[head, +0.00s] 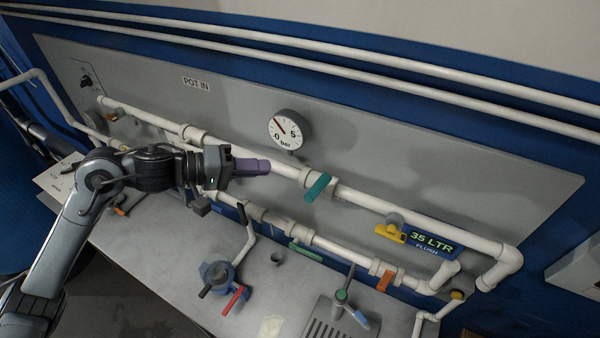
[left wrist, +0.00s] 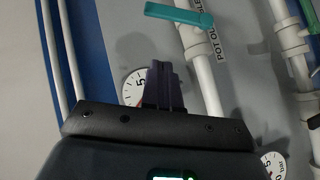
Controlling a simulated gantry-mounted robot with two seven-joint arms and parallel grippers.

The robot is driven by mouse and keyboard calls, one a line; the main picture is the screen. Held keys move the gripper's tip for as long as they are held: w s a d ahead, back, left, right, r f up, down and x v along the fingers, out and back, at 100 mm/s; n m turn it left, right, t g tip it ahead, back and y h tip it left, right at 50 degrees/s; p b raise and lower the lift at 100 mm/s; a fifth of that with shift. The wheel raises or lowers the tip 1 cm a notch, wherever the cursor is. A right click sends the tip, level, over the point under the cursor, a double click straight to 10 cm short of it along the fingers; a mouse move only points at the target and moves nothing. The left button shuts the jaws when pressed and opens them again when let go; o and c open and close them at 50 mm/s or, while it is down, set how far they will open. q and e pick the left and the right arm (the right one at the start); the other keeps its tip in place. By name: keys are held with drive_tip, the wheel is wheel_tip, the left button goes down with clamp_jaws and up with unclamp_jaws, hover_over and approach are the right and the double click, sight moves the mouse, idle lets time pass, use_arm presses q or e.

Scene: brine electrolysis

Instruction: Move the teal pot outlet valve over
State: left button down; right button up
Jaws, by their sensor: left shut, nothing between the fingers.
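The teal pot outlet valve handle (head: 318,187) sits on the upper white pipe, right of and below the round gauge. It slants across the pipe. In the left wrist view the teal handle (left wrist: 180,15) shows at the top, beside a partly cut-off "POT OUTLE" label (left wrist: 218,38). My left gripper (head: 266,167) is shut and empty, its purple fingers pointing right towards the handle, with a clear gap between. Its fingers (left wrist: 163,70) also show in the left wrist view, below the handle and apart from it. My right gripper is not in view.
A pressure gauge (head: 286,130) is on the panel above the pipe. A yellow valve handle (head: 389,234) sits further right near the "35 LTR FLUSH" sign (head: 432,240). A lower pipe carries a green handle (head: 305,252) and an orange handle (head: 385,281). A blue pump-like fitting (head: 217,275) stands on the bench.

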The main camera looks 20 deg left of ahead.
sight(317, 189)
use_arm(q)
drive_tip(key=shift+w+d+f+p, duration=0.55)
drive_tip(key=shift+w+d, duration=0.15)
drive_tip(key=shift+d, duration=0.7)
drive_tip(key=shift+w+d+f+p, duration=0.4)
drive_tip(key=shift+w+d+f, duration=0.25)
drive_tip(key=shift+d, duration=0.8)
drive_tip(key=shift+w+d+f+p, duration=0.5)
drive_tip(key=shift+w+d, duration=0.2)
drive_tip(key=shift+d, duration=0.7)
